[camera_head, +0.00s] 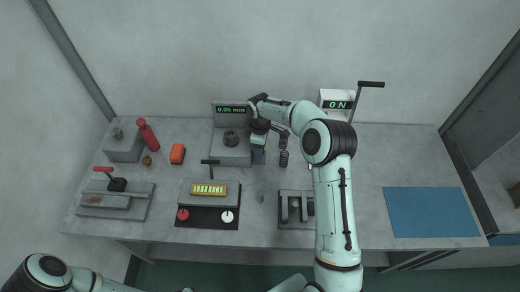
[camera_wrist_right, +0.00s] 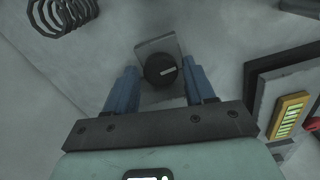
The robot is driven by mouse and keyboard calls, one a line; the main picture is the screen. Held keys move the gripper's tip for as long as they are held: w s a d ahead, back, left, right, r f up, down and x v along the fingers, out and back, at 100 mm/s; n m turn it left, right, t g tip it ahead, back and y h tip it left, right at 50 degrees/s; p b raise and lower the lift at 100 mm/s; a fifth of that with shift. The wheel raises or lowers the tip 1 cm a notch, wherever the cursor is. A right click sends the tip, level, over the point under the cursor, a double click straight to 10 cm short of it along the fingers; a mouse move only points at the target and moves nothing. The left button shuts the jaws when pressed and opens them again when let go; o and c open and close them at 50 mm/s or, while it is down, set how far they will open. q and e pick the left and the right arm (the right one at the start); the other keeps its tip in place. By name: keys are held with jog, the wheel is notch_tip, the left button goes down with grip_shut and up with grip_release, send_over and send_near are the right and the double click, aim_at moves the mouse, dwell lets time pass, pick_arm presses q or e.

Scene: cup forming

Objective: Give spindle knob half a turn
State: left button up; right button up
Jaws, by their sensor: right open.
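The spindle knob (camera_wrist_right: 160,69) is round and black with a white pointer line, which points right and slightly up in the right wrist view. It sits on a small grey block (camera_wrist_right: 157,47). My right gripper (camera_wrist_right: 160,78) is open, with a blue finger on either side of the knob. I cannot tell whether the fingers touch it. In the head view my right gripper (camera_head: 258,156) reaches down in front of the grey machine with the "0.05 mm" display, and the knob is hidden there. My left arm shows at the lower left, but its gripper is out of view.
A spring (camera_head: 283,158) stands just right of the gripper and also shows in the wrist view (camera_wrist_right: 62,15). The grey machine (camera_head: 231,152) is close on the left. A blue mat (camera_head: 430,212) lies far right.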

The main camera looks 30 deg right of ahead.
notch_tip(320, 180, up, 12)
jog(key=shift+f+p, duration=0.25)
jog(key=shift+p, duration=0.2)
